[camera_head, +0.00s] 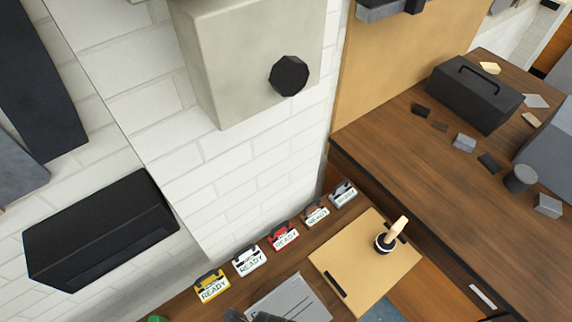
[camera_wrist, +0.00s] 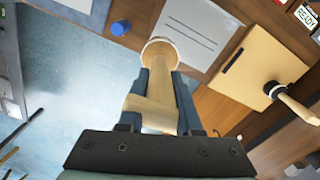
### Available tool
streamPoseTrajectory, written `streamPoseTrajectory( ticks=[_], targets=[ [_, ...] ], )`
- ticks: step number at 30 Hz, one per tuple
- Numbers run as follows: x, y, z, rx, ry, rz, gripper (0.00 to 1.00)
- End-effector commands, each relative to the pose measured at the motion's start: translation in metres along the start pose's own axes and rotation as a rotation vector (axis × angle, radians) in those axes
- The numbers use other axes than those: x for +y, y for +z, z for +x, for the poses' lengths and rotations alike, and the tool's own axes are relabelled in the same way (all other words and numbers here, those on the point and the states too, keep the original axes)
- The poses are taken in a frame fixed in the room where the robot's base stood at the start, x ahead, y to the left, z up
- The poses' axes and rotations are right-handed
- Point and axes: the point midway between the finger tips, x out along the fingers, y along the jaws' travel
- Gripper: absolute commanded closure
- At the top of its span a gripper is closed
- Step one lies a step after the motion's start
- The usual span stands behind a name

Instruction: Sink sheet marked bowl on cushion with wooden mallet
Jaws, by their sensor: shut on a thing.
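In the wrist view my gripper (camera_wrist: 163,75) is shut on a pale wooden tool (camera_wrist: 157,117), which looks like the mallet. Its round end shows just beyond the fingertips, and a short wooden piece sticks out to the left between the fingers. A grey sheet with dark lines (camera_wrist: 190,30) lies on the bench beyond the round end; it also shows in the head view (camera_head: 290,300). I cannot read a bowl mark on it. I cannot make out a cushion. Beside the sheet lies a tan board (camera_head: 350,262) with a dark-headed, pale-handled tool (camera_head: 386,240) on it.
A row of coloured holders with READY cards (camera_head: 283,237) stands along the wall side of the bench. A small blue cylinder (camera_wrist: 120,28) is left of the sheet in the wrist view. A black toolbox (camera_head: 475,95) and small dark blocks are on the brown bench at right.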

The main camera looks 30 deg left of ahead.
Motion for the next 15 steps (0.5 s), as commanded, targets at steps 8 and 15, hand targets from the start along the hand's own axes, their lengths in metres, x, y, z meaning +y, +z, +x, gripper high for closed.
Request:
streamPoseTrajectory(
  ticks=[8,15],
  targets=[
    [-0.001,0.001,0.0,-0.001,-0.001,0.0,1.0],
    [-0.037,0.014,-0.003,-0.01,-0.004,0.004,1.0]
  ],
)
